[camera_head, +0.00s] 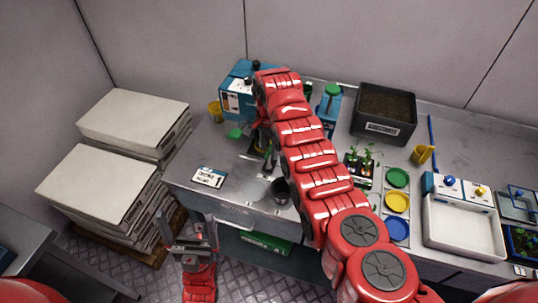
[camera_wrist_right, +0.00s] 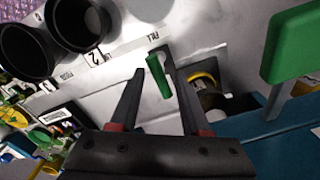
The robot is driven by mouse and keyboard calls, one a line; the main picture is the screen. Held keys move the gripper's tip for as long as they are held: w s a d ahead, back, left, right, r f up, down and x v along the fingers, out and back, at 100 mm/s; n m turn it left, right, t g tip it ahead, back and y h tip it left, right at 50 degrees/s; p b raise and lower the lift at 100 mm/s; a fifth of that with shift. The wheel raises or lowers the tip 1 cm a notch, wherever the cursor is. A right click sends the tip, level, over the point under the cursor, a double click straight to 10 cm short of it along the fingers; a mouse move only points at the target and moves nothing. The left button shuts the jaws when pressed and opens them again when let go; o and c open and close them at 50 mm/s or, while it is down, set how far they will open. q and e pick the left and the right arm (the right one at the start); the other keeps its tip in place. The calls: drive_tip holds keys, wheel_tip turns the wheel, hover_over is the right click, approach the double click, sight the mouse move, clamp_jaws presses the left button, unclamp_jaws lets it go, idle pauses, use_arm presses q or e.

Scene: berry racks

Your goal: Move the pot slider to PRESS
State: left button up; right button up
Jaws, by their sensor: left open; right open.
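In the right wrist view, a small green slider handle (camera_wrist_right: 157,76) stands up from the pale station top. My right gripper (camera_wrist_right: 154,68) is open around it, with a fingertip on each side; I cannot tell whether either touches it. A label beside the handle appears to read FILL, and a blurred label lies further left towards two dark round pots (camera_wrist_right: 80,22). In the head view, one dark pot (camera_head: 281,192) shows beside my right arm, which hides much of the station. My left gripper (camera_head: 188,240) is open and empty in front of the table.
A large green paddle (camera_wrist_right: 293,45) stands near my right gripper, above a blue box (camera_wrist_right: 285,125). A soil bin (camera_head: 385,113), coloured dishes (camera_head: 397,201) and a white tray (camera_head: 463,227) occupy the table's right. Stacked white boxes (camera_head: 133,120) stand left.

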sight(269, 165)
wheel_tip(269, 165, down, 4)
drive_tip(key=shift+f+b, duration=0.1)
drive_tip(key=shift+b, duration=0.4)
drive_tip(key=shift+f+b, duration=0.4)
drive_tip(key=shift+f, duration=0.3)
clamp_jaws()
idle(0.6)
